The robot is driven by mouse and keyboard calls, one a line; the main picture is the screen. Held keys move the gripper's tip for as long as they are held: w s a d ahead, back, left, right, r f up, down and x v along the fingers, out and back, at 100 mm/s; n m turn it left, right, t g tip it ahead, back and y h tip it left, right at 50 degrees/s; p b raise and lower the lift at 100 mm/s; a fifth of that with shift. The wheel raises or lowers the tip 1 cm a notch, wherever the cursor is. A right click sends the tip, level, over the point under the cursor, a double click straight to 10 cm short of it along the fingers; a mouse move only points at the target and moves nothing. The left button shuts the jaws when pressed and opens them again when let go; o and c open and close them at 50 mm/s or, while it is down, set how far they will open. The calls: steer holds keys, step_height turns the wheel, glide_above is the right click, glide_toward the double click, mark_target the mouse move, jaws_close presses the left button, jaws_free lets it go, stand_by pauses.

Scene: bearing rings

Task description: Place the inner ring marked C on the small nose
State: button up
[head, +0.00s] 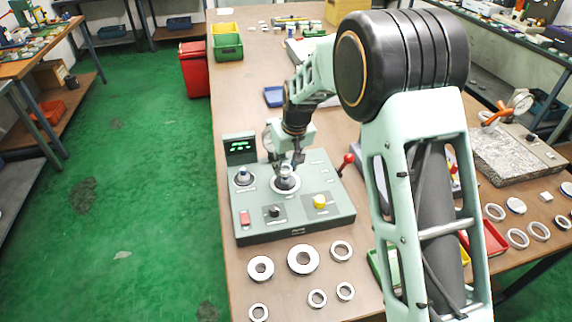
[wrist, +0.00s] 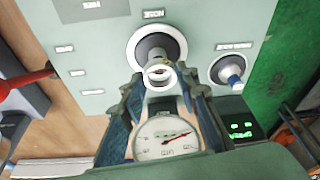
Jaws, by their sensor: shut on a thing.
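My gripper (head: 297,160) is over the grey-green instrument box (head: 318,222) and points down at it. In the wrist view its fingers (wrist: 160,82) are closed on a small pale metal ring (wrist: 160,75). No letter on the ring can be read. The ring is just in front of a round white flange with a dark grey nose (wrist: 153,45), overlapping its edge in the picture; whether they touch cannot be told. This nose's white flange also shows in the head view (head: 285,185). A second, narrower post (wrist: 232,76) with a blue and white top stands beside it, at left in the head view (head: 243,176).
A dial gauge (wrist: 165,140) stands before the fingers in the wrist view. Several loose rings (head: 303,259) lie on the bench in front; a stone plate (head: 515,160) is at right.

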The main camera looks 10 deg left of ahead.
mark_target(286, 175)
steer(key=shift+f+b, duration=1.35)
steer(key=shift+f, duration=0.65)
steer(key=o, duration=1.2)
steer(key=shift+r, duration=0.1)
steer(key=shift+o, duration=0.2)
steer(key=v, duration=1.2)
